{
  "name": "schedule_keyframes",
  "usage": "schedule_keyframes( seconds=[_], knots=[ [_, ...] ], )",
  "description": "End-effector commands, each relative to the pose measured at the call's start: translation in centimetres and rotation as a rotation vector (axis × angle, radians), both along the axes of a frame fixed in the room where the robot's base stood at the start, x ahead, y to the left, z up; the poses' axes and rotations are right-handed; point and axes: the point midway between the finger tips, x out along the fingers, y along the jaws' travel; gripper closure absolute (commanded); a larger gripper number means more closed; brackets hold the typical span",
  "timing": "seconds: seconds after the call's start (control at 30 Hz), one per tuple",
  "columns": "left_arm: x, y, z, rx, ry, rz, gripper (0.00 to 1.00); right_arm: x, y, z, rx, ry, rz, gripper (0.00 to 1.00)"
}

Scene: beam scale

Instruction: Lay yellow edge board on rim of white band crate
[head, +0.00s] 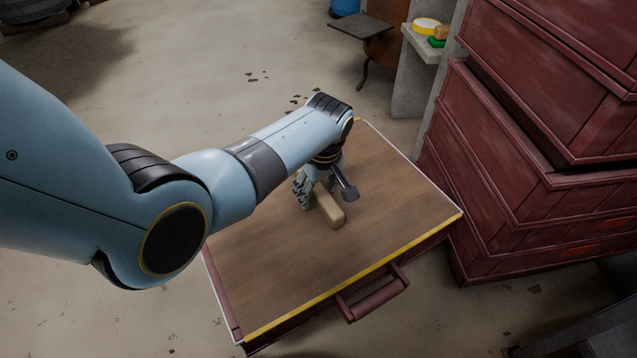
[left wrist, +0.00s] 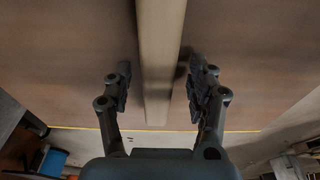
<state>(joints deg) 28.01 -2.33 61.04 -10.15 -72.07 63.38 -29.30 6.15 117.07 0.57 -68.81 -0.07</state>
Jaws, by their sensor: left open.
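The yellow edge board (head: 275,265) is a flat brown panel with a yellow front edge. It lies over the top of the dark red white band crate (head: 372,292), whose white line shows along the sides. A tan wooden bar (head: 335,218) stands out from the middle of the board; it also shows in the left wrist view (left wrist: 160,50). My left gripper (head: 325,188) is open. In the left wrist view its fingers (left wrist: 157,88) are on either side of the bar, with gaps. The board hides the crate's inside. My right gripper is not in view.
A stack of large dark red crates (head: 530,160) stands close to the right. Behind are a grey shelf (head: 420,45) with a yellow ring (head: 426,25) and a green item (head: 436,42), and a dark small tabletop (head: 360,27).

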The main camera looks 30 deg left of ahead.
Motion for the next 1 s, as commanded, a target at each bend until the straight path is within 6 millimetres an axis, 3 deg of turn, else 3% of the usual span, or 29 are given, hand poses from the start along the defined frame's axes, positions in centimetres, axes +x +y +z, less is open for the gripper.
schedule_keyframes(
  seconds=[0.17,0.6,0.77,1.0],
  knots=[
    [0.1,-0.2,1.6,0.000,-0.007,-0.001,0.42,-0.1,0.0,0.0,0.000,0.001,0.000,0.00],
    [-0.5,-1.4,10.5,0.000,-0.008,0.000,0.42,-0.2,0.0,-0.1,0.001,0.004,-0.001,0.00],
    [-0.6,-1.5,11.8,0.000,-0.006,-0.001,0.42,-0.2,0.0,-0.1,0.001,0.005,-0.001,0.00],
    [-0.7,-1.5,12.0,0.001,-0.005,-0.001,0.42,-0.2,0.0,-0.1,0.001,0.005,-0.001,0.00]
  ],
)
